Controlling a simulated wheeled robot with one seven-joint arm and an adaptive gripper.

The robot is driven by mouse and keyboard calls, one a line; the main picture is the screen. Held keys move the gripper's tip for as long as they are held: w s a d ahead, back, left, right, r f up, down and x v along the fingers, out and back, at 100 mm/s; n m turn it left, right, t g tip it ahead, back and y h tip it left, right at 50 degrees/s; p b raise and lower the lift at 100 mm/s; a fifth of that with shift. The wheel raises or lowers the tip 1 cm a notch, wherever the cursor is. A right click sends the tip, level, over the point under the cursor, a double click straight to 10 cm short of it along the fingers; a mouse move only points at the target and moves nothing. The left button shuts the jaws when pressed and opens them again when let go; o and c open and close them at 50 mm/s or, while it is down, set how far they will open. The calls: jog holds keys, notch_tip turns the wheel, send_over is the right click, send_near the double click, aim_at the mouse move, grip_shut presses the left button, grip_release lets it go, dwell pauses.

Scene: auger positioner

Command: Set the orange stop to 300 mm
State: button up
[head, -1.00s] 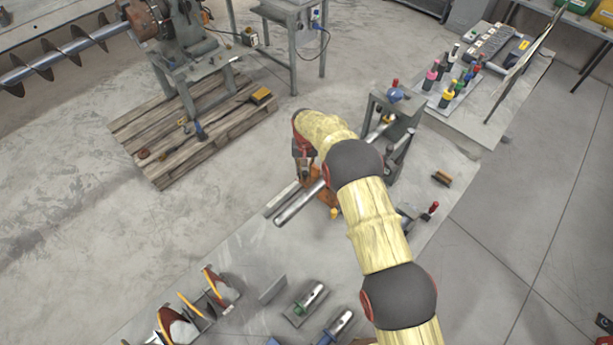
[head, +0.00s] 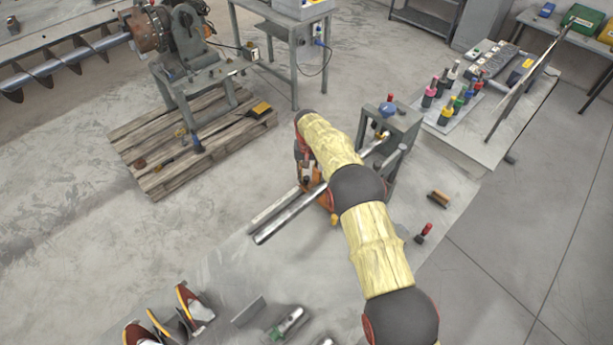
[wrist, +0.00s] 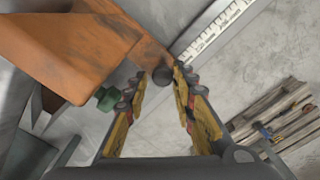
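The orange stop (head: 327,202) sits on a steel rail beside a round metal bar (head: 285,222), partly hidden behind my arm in the head view. In the wrist view the orange stop (wrist: 75,45) fills the upper left, with a green knob (wrist: 107,98) on it. A pale scale with black marks (wrist: 215,28) runs diagonally at the upper right; its numbers are not readable. My gripper (wrist: 163,80) is at the stop, its fingers apart on either side of a small dark round part (wrist: 162,75). I cannot tell whether they touch it.
A grey upright stand (head: 398,125) holds the bar's far end. Auger pieces (head: 190,305) lie at the front left. A wooden pallet (head: 165,165) with a machine stands at the left. A brush (head: 438,199) lies right of my arm.

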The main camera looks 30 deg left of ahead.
jog(key=shift+o, duration=1.2)
jog(key=shift+w+r, duration=0.1)
jog(key=shift+w, duration=0.1)
jog(key=shift+o, duration=0.5)
jog(key=shift+s, duration=0.15)
notch_tip(320, 180, up, 12)
